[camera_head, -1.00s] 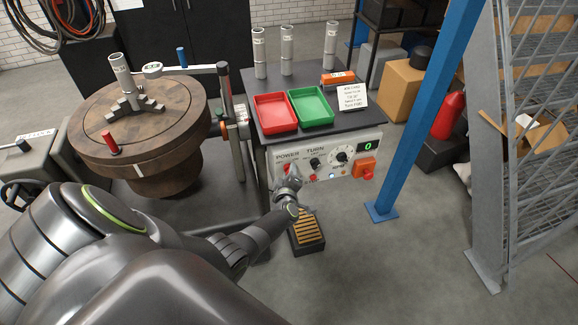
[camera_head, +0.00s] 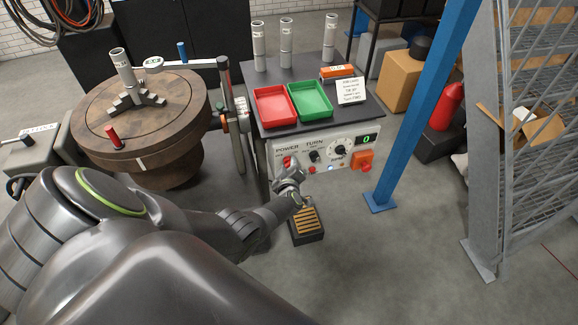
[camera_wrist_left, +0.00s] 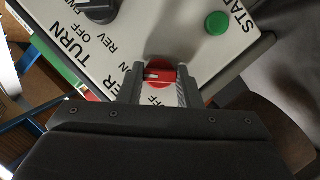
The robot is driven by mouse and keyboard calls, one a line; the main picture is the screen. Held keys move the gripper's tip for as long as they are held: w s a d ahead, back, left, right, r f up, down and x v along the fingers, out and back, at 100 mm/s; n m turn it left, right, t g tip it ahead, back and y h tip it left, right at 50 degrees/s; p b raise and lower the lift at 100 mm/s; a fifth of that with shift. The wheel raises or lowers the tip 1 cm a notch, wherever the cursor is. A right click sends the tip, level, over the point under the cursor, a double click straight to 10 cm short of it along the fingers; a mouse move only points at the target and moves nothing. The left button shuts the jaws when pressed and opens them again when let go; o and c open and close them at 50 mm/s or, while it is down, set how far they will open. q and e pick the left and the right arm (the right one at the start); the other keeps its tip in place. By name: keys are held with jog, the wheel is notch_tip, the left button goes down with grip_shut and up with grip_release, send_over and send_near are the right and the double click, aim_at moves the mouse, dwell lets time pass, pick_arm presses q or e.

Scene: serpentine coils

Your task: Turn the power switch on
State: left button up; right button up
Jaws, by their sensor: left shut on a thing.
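The power switch is a red knob (camera_head: 287,160) under the word POWER at the left of the white control panel (camera_head: 328,175). Part of the POWER and ON/OFF lettering is hidden by the fingers. My right gripper is not in view.
A black TURN knob (camera_head: 315,156), a speed dial (camera_head: 340,158), a display reading 0 and an orange box with a red button (camera_head: 366,168) are to the right. The green START button (camera_wrist_left: 218,23) shows in the wrist view. A pedal (camera_head: 306,226) stands below.

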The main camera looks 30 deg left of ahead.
pick_arm(q)
jog(key=o, duration=1)
jog(key=shift+s+d+r+p, duration=0.15)
jog(key=shift+s+d+p, duration=0.05)
jog(key=shift+s+p, duration=0.1)
jog(key=shift+p+v, duration=2.55)
jog(key=shift+v, duration=5.8)
jog(key=shift+d, duration=0.1)
